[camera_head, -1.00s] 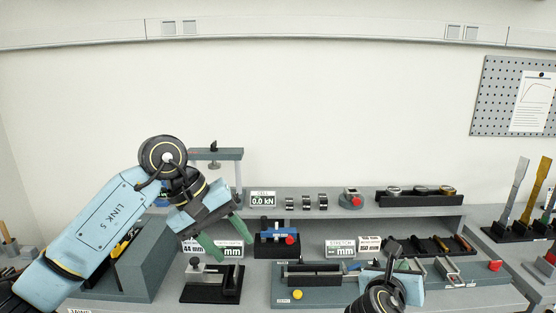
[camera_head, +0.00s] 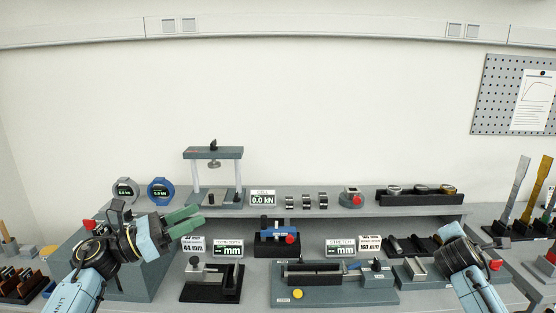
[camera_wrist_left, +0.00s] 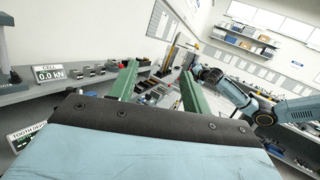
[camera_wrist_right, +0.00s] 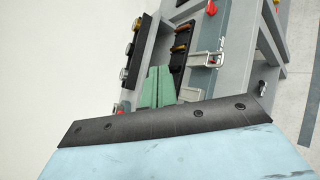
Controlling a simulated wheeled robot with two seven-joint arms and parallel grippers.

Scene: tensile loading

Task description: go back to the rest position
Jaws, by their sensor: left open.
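My left gripper (camera_head: 196,217) is at the left of the bench in the head view, its green fingers apart and pointing right, with nothing between them. In the left wrist view its two fingers (camera_wrist_left: 158,88) stand well apart, empty. My right gripper (camera_head: 449,236) is at the right of the bench in the head view, its fingers mostly hidden there. In the right wrist view its green fingers (camera_wrist_right: 157,88) lie side by side with no clear gap and no object seen between them.
A press frame (camera_head: 213,154) and a load readout (camera_head: 263,199) stand on the back shelf. A grey-green fixture with a yellow button (camera_head: 297,295) sits front centre. A black vise-like stand (camera_head: 211,283) is left of it. The space above the bench centre is clear.

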